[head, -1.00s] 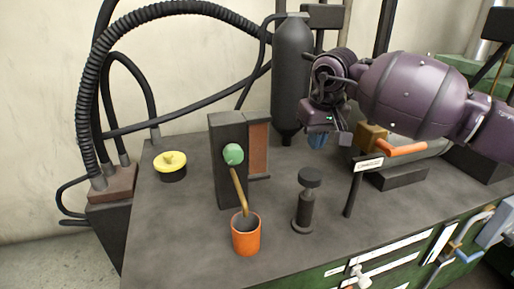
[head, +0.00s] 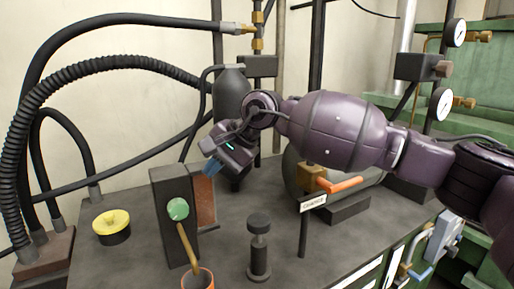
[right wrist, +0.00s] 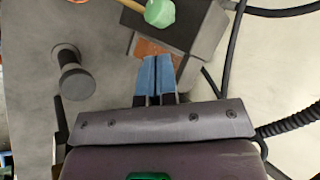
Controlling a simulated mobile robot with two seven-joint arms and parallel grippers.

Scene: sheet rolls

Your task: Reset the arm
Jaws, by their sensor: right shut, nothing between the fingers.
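My right arm (head: 335,130) comes in from the right in the head view and reaches over the bench. Its gripper (head: 211,168) hangs above the bench, beside the dark block (head: 170,215) with the green-knobbed lever (head: 178,209). In the right wrist view the two blue fingertips (right wrist: 157,75) are together and hold nothing. They point toward the block's reddish-brown panel (right wrist: 150,48); whether they touch it cannot be told. The green knob also shows at the top of that view (right wrist: 160,12). My left gripper is not in view.
An orange cup (head: 198,279) stands below the lever. A dark post (head: 259,245) and a labelled stand (head: 304,225) are on the bench. A yellow-topped knob (head: 112,224) sits at the left. An orange handle (head: 340,186) lies behind the stand. Black hoses (head: 75,75) arch at the left.

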